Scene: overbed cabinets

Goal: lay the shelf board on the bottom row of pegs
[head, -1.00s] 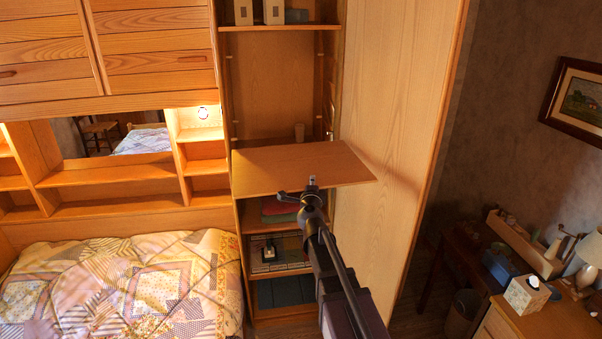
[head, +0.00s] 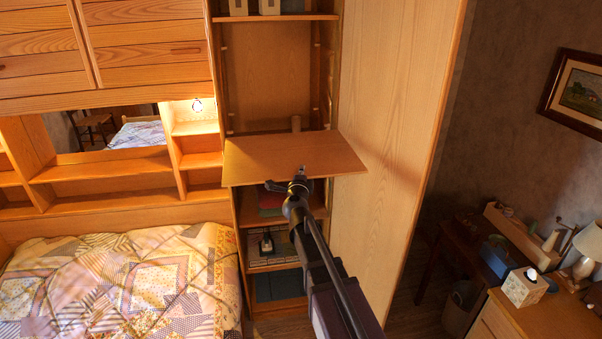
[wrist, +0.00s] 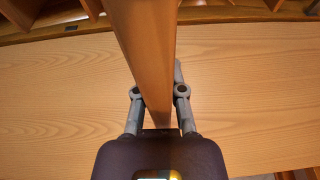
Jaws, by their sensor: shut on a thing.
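The shelf board (head: 285,158) is a flat light-wood panel, held roughly level in front of the tall open cabinet bay. Its right end overlaps the tall side panel in the head view. My gripper (head: 301,175) is shut on the middle of its front edge. In the wrist view, the board's edge (wrist: 145,50) runs between the two fingers of my gripper (wrist: 160,92). Small light pegs show on the bay's sides, including one at the upper right (head: 316,45) and a low left one (head: 229,124). The board hides part of the bay, so I cannot tell whether it touches any peg.
A fixed shelf (head: 277,17) with boxes is above. The tall side panel (head: 385,110) stands right of the bay, and the bed (head: 130,280) is at left.

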